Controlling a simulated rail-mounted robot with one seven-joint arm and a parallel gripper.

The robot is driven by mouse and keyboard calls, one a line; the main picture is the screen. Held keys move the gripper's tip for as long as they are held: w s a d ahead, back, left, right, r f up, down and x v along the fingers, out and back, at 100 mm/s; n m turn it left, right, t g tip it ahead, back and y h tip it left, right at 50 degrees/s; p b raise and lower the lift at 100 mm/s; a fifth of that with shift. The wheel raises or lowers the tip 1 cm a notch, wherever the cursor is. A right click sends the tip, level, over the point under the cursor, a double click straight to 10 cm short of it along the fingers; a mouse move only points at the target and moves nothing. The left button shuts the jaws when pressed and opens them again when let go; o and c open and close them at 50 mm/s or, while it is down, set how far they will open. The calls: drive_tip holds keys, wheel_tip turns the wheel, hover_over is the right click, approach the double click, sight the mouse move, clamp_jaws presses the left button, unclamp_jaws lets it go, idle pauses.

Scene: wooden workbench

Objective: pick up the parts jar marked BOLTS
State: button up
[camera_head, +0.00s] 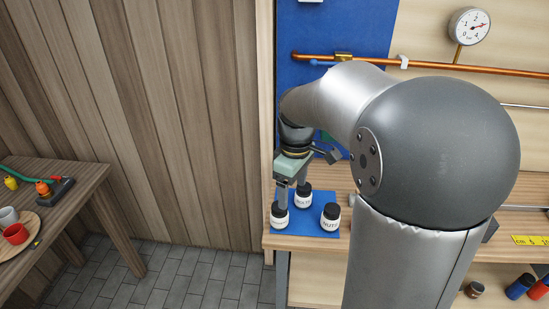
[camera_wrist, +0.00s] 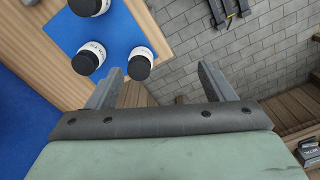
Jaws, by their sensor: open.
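Three white jars with black lids stand on a blue mat (camera_head: 300,231). The back jar (camera_head: 303,198) carries a small label that seems to read BOLTS. The right jar (camera_head: 330,218) seems to read NUTS; the front-left jar's label (camera_head: 279,218) is unclear. My gripper (camera_head: 289,188) is open, pointing down close above the front-left jar and partly in front of the back one. In the wrist view, the fingers (camera_wrist: 160,72) are apart and nothing is held. One jar (camera_wrist: 139,64) lies near the left fingertip; two others (camera_wrist: 88,59) (camera_wrist: 88,6) are farther left.
The mat lies at the left end of the wooden workbench (camera_head: 510,222). A copper pipe (camera_head: 430,66) runs along the back wall, with a gauge (camera_head: 469,26) above. A separate table (camera_head: 85,185) stands at left, with tiled floor (camera_head: 190,280) between. My arm hides the bench's middle.

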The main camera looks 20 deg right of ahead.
sight(303, 192)
drive_tip(key=w+d+n+y, duration=0.1)
drive_tip(key=w+d+n, duration=0.6)
drive_tip(key=w+d, duration=0.55)
drive_tip(key=shift+t, duration=0.3)
drive_tip(key=a+f, duration=0.1)
drive_tip(key=f, duration=0.4)
drive_tip(key=a+f+p, duration=0.1)
drive_tip(key=f, duration=0.5)
drive_tip(key=a+f+p, duration=0.1)
drive_tip(key=f, duration=0.5)
drive_tip(key=shift+w+f, duration=0.1)
drive_tip(key=shift+w, duration=0.15)
drive_tip(key=c, duration=1.3)
